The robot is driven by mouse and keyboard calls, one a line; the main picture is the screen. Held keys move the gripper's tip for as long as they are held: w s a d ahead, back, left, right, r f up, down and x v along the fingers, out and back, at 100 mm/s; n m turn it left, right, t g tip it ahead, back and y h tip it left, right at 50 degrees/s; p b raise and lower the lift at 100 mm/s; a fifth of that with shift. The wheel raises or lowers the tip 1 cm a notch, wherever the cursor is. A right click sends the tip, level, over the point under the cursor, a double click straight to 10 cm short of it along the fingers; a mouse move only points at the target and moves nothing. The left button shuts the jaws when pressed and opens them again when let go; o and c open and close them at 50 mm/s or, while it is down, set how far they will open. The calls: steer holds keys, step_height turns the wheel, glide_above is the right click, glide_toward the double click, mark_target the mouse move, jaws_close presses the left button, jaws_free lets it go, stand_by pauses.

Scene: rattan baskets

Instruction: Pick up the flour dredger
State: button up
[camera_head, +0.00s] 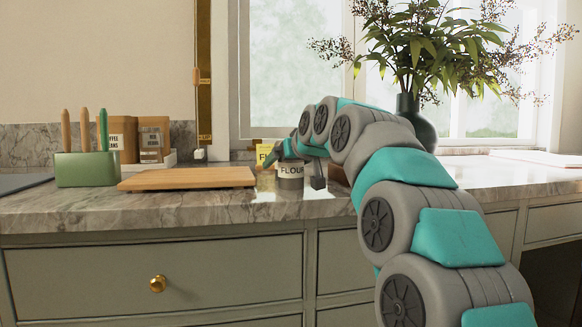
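The flour dredger (290,177) is a small grey container with a pale band lettered "FLOUR". It stands upright on the marble counter, right of the wooden board. My gripper (297,165) is at the dredger, reaching down from the right. One dark finger shows just right of the dredger. The other finger is small and partly hidden near its upper left. The dredger's top is mostly covered by my gripper. I cannot tell whether the fingers touch it or are closed on it.
A wooden cutting board (187,178) lies left of the dredger. A yellow packet (264,151) stands behind it. A green utensil holder (86,168) and brown pouches (123,139) are farther left. A dark vase (417,122) with a plant stands behind my arm. The counter's right side is mostly clear.

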steer(key=shift+c, duration=0.2)
steer(key=c, duration=1.4)
steer(key=shift+r, duration=0.15)
steer(key=shift+c, duration=0.2)
